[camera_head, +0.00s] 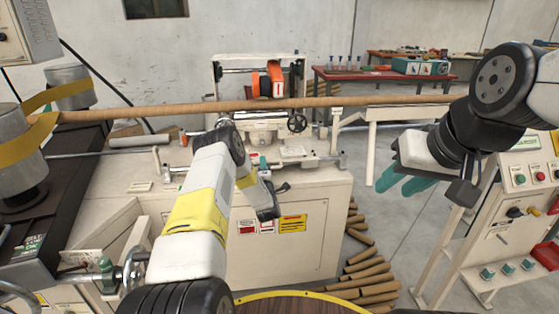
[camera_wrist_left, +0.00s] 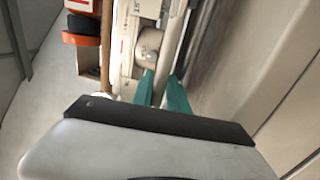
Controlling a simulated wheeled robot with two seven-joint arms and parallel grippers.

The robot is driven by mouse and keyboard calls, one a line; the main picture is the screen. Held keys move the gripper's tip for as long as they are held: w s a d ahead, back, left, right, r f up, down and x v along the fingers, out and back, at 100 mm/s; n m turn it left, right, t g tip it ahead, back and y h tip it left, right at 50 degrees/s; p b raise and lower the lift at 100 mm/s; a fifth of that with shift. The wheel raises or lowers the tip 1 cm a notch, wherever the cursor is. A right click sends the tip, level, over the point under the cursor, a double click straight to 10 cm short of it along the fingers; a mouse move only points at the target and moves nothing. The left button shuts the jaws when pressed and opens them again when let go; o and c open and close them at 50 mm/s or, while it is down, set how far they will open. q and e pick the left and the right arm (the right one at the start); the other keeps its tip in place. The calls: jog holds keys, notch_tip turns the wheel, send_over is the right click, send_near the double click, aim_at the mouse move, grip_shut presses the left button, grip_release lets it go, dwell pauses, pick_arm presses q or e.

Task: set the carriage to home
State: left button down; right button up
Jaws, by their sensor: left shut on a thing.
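The carriage appears to be the white and grey unit on the machine bed (camera_head: 250,128), under the long brown tube (camera_head: 330,102), with a dark handwheel (camera_head: 297,123) at its right. An orange and black unit (camera_head: 268,82) stands behind the tube; it also shows in the left wrist view (camera_wrist_left: 82,28). My left gripper (camera_head: 262,163) is at the bed's front. In the left wrist view its teal fingers (camera_wrist_left: 160,92) are shut on a thin part, mostly hidden, below a round metal knob (camera_wrist_left: 148,42). My right gripper (camera_head: 402,181) hangs in free air at the right, its teal fingers apart and empty.
Grey drums with a yellow belt (camera_head: 42,126) stand at the left. Brown tubes (camera_head: 372,275) lie on the floor right of the machine. A control panel (camera_head: 525,178) is at the far right. A red-topped table (camera_head: 345,76) stands behind.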

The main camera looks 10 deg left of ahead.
pick_arm(q)
jog(key=s+a, duration=0.1)
jog(key=a, duration=0.3)
jog(key=s+a, duration=0.1)
jog(key=a, duration=0.4)
jog(key=s+a+r, duration=0.1)
jog(key=a, duration=0.3)
jog(key=shift+s+a+r, duration=0.1)
jog(key=shift+s+a, duration=0.1)
jog(key=shift+s, duration=0.05)
jog(key=c, duration=1.5)
grip_release()
jog(key=shift+o, duration=0.2)
jog(key=shift+s+f, duration=0.1)
jog(key=shift+f, duration=0.2)
jog(key=v, duration=0.8)
jog(key=shift+d+f, duration=0.1)
jog(key=shift+d, duration=0.05)
